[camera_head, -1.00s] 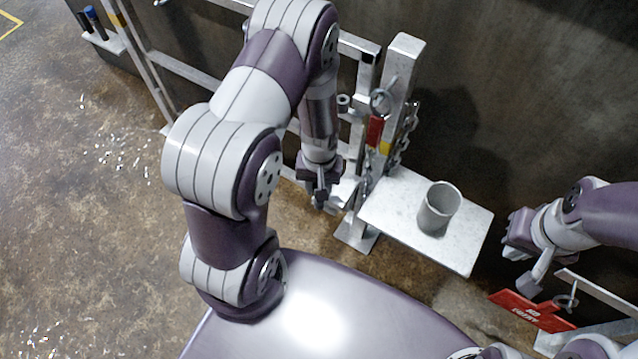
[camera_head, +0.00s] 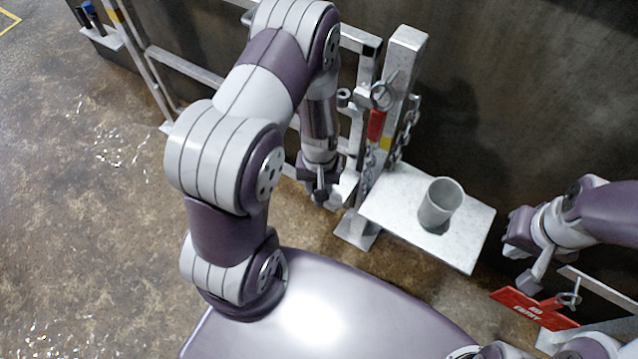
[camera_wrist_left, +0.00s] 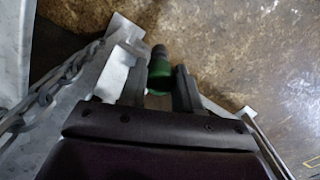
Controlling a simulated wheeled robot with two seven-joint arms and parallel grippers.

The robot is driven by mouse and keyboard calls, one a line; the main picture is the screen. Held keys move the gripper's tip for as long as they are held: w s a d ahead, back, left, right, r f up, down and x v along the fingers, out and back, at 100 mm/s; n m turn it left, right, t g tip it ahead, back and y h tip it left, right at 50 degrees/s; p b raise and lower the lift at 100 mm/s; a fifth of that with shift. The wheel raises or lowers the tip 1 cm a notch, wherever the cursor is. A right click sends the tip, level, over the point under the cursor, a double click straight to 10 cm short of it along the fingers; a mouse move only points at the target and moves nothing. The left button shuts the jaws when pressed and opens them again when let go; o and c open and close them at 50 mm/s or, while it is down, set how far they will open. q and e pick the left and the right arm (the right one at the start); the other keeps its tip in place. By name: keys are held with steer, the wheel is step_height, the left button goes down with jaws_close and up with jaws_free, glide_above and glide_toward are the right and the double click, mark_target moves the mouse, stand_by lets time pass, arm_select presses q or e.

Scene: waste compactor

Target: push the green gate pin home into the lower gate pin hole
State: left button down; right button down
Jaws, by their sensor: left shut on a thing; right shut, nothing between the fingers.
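The green gate pin (camera_wrist_left: 160,73) shows in the left wrist view between the fingers of my left gripper (camera_wrist_left: 160,88), with a dark end beyond its green part. My left gripper is shut on it. In the head view my left gripper (camera_head: 322,190) is low beside the gate post (camera_head: 402,70), and the pin cannot be made out there. The lower gate pin hole cannot be made out in either view, so I cannot tell how far in the pin sits. My right gripper (camera_head: 528,262) is shut and empty at the right.
A red tag (camera_head: 376,125) hangs under a ring (camera_head: 382,95) on the post. A chain (camera_wrist_left: 45,95) runs close left of my left gripper. A grey cup (camera_head: 440,204) stands on a metal shelf (camera_head: 380,210). A red sign (camera_head: 525,309) is below my right gripper.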

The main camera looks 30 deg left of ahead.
arm_select(q)
steer(key=shift+f+b, duration=0.5)
steer(key=shift+f, duration=0.4)
steer(key=c, duration=0.7)
jaws_free()
steer(key=shift+c, duration=0.4)
step_height(320, 180, up, 7)
steer(key=p, duration=0.7)
steer(key=shift+w+r+p, duration=0.15)
steer(key=shift+p, duration=0.15)
